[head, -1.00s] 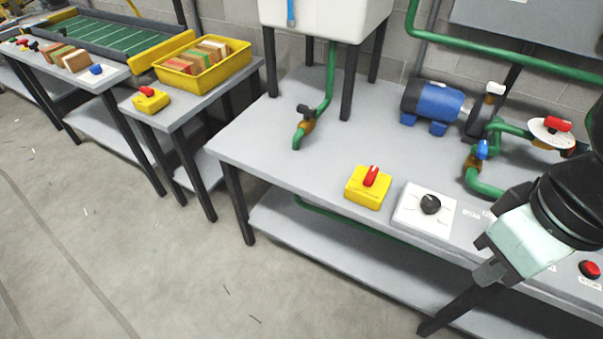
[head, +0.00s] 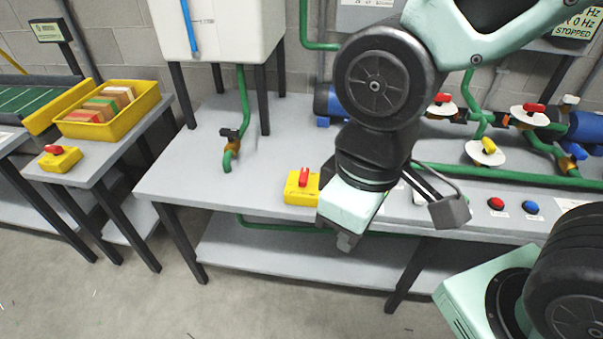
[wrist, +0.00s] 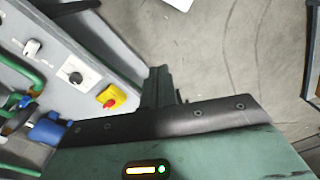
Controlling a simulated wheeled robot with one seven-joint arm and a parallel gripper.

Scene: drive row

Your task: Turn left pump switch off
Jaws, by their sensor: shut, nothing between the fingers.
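A yellow box with a red rotary handle (head: 301,188) sits near the front edge of the bench. It also shows in the wrist view (wrist: 111,96). Beside it in the wrist view is a white plate with a black knob (wrist: 76,77). In the head view my arm hides most of that plate and its knob. The left blue pump (head: 328,104) stands behind, partly covered by my arm. My gripper (head: 346,241) is shut and empty at the bench's front edge, right of the yellow box. In the wrist view its fingers (wrist: 161,86) point over the floor.
Red (head: 496,203) and blue (head: 531,207) buttons sit on the bench front to the right. A white tank (head: 218,30) stands on the bench at the left. Another yellow box with a red handle (head: 60,158) is on the left table. The floor in front is clear.

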